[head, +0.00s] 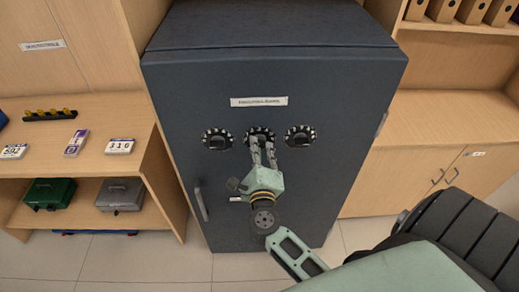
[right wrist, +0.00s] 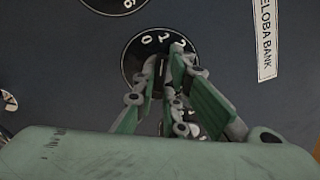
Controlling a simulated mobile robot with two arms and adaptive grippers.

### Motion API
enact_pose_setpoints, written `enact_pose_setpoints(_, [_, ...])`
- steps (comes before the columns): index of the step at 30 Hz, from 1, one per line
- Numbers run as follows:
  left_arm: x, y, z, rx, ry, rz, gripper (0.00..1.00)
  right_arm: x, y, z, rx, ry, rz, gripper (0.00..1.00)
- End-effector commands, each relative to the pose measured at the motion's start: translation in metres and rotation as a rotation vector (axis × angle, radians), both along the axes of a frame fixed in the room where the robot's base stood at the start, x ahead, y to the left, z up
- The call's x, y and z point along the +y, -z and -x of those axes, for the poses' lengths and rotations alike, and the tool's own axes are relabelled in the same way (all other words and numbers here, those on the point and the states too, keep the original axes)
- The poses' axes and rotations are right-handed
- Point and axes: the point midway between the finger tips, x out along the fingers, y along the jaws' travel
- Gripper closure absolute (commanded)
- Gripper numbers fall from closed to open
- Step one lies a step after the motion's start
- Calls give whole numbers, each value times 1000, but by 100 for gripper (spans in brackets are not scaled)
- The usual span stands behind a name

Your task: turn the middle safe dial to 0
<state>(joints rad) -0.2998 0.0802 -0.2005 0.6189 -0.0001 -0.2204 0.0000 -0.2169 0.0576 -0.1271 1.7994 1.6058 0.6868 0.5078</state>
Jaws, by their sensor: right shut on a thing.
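The dark grey safe (head: 300,200) stands upright with a row of 3 round black dials on its door. The middle dial (head: 259,132) sits between the left dial (head: 217,139) and the right dial (head: 300,136). My right gripper (head: 263,146) reaches up to the middle dial, and its fingers are shut on the dial's knob. In the right wrist view the middle dial (right wrist: 133,67) shows white digits, among them 0 and 2, along its rim. The fingers hide the knob and part of the dial. My left gripper is not in view.
A label plate (head: 259,101) is above the dials, and a door handle (head: 201,204) is at the lower left. Wooden shelves at left hold number tags (head: 119,146), a green cash box (head: 49,193) and a grey one (head: 121,194). A wooden cabinet (head: 480,170) stands at right.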

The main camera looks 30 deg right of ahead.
Motion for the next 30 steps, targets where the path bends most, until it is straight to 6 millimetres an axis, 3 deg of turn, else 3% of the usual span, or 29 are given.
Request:
enact_pose_setpoints(8, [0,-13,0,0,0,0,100,1,-2,0,42,-1,63,100])
enact_pose_setpoints(21, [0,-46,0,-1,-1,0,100,1,-1,0,198,-1,313,100])
enact_pose_setpoints(30, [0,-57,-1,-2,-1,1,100,1,1,1,266,-1,426,100])
